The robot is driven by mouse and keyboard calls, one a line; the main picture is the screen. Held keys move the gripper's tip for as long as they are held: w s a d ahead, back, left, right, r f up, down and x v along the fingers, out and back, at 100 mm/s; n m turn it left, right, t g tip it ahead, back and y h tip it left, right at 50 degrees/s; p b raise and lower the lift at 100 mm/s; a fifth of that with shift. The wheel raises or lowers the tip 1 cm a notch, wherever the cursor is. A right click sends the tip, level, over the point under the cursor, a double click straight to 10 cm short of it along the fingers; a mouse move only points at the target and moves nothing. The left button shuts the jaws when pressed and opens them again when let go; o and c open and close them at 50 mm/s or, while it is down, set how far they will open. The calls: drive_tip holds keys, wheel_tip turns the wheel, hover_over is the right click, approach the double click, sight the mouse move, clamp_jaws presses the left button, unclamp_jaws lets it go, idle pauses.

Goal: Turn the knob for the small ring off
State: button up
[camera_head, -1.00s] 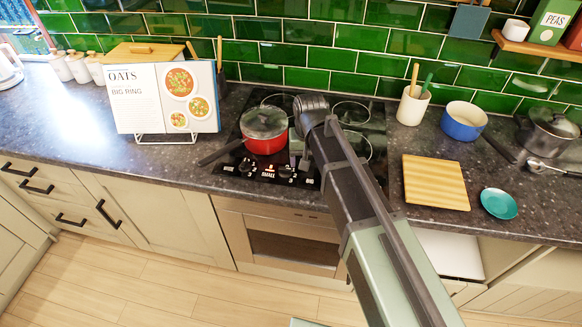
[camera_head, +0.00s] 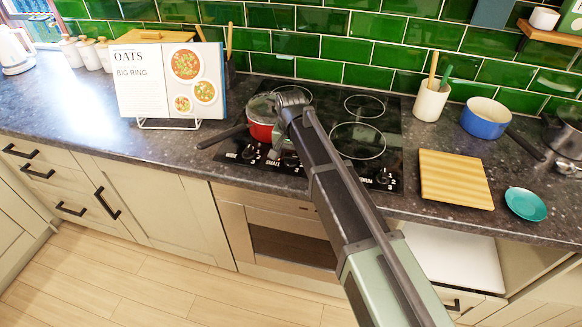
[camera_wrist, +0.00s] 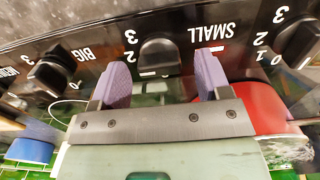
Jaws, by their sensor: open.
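The black hob (camera_head: 335,172) has a row of black knobs along its front edge. In the wrist view the small ring's knob (camera_wrist: 158,56) is upright in the picture, with the SMALL label (camera_wrist: 212,33) to its right. My gripper (camera_wrist: 162,70) is open, with one purple finger on each side of this knob. It is not clear whether the fingers touch it, and its exact setting is hard to read.
A red lidded pan (camera_head: 262,122) stands on the hob's left side, close to my wrist; its handle points left. Another knob (camera_wrist: 52,70) with the BIG label is beside the small one. A cookbook (camera_head: 170,82) stands left, a wooden board (camera_head: 455,180) lies right.

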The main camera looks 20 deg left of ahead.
drive_tip(key=shift+f, duration=0.2)
drive_tip(key=c, duration=0.9)
drive_tip(key=shift+n, duration=0.3)
drive_tip(key=n, duration=0.3)
drive_tip(key=shift+n, duration=0.3)
drive_tip(key=n, duration=0.4)
drive_tip(key=shift+n, duration=0.3)
drive_tip(key=n, duration=0.4)
drive_tip(key=shift+n, duration=2.5)
